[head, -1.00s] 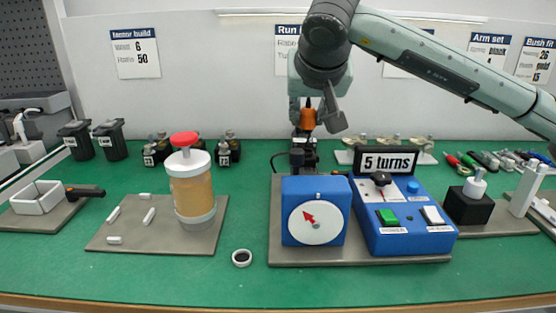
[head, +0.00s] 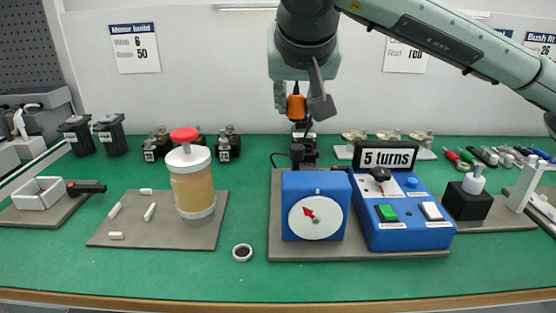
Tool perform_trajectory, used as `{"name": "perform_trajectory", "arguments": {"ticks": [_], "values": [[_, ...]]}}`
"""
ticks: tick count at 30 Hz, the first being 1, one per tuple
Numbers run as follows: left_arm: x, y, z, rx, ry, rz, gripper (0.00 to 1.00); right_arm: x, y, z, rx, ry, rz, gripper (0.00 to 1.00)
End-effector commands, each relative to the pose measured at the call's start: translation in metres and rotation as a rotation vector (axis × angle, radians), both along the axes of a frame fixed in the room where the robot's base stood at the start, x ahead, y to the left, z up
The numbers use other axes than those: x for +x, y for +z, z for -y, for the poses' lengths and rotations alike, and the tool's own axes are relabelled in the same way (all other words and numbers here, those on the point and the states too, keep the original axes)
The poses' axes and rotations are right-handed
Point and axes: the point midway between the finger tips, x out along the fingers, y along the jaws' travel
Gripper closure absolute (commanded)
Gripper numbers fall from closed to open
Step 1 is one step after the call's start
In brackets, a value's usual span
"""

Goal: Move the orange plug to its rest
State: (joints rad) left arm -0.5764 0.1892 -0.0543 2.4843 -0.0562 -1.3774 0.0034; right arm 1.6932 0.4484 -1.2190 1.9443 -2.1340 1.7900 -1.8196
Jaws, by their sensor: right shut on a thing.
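The orange plug (head: 296,107) is held upright between the fingers of my right gripper (head: 299,98), above the back of the grey board. The gripper is shut on it, with one finger on each side. A dark cable or post shows just below the plug. A black fixture (head: 303,152) stands directly below, behind the blue dial box (head: 316,206); its lower part is hidden by the box. I cannot tell which part is the plug's rest. My left gripper is not in view.
The blue control box (head: 405,215) with the "5 turns" display (head: 386,159) stands to the right on the grey board (head: 360,252). A jar with a red knob (head: 192,185) stands left. The green front strip is mostly clear.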

Motion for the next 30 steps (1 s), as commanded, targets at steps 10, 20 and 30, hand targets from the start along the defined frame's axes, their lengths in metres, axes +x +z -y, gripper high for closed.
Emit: {"name": "perform_trajectory", "arguments": {"ticks": [10, 20, 30], "values": [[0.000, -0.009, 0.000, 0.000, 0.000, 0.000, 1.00, -0.031, -0.001, -0.018, -0.001, 0.001, 0.002, 1.00], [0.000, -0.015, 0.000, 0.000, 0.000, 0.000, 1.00, -0.059, 0.000, -0.035, -0.001, 0.001, 0.002, 1.00], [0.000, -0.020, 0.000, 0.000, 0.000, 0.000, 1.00, -0.089, 0.000, -0.052, -0.001, 0.002, 0.001, 1.00]]}}
